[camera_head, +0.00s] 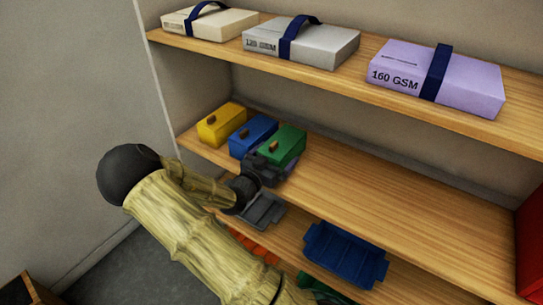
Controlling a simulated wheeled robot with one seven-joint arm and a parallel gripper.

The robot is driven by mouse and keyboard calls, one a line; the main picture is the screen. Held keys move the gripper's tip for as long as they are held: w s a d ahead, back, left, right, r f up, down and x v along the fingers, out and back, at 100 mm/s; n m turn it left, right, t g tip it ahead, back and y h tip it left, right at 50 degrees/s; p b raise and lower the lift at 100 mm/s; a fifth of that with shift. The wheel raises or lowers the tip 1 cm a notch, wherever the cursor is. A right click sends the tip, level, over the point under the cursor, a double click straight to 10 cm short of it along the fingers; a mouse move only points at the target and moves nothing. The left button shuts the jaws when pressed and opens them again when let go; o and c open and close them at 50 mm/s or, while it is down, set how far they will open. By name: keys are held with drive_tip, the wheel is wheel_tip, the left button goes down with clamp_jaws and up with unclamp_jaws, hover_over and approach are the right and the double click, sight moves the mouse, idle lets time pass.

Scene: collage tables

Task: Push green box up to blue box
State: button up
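The green box (287,142) sits on the middle shelf, the rightmost of three small boxes, with a brown knob on top. The blue box (253,135) is directly to its left and looks very close; I cannot tell whether they touch. My gripper (272,172) is at the front of the green box near the shelf's front edge and covers its lower front. Its fingers are dark and too small and hidden to tell whether they are open or shut.
A yellow box (221,124) stands left of the blue box. The middle shelf (390,210) is clear to the right. Paper packs (436,78) lie on the shelf above. A grey tray (262,210) and a blue tray (345,256) are below. A red object (530,245) stands at the right edge.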

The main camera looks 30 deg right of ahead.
drive_tip(key=shift+s+a, duration=0.2)
drive_tip(key=shift+a, duration=0.35)
drive_tip(key=v, duration=1.6)
drive_tip(key=shift+s+b, duration=0.15)
drive_tip(key=shift+b, duration=0.3)
drive_tip(key=shift+a, duration=0.1)
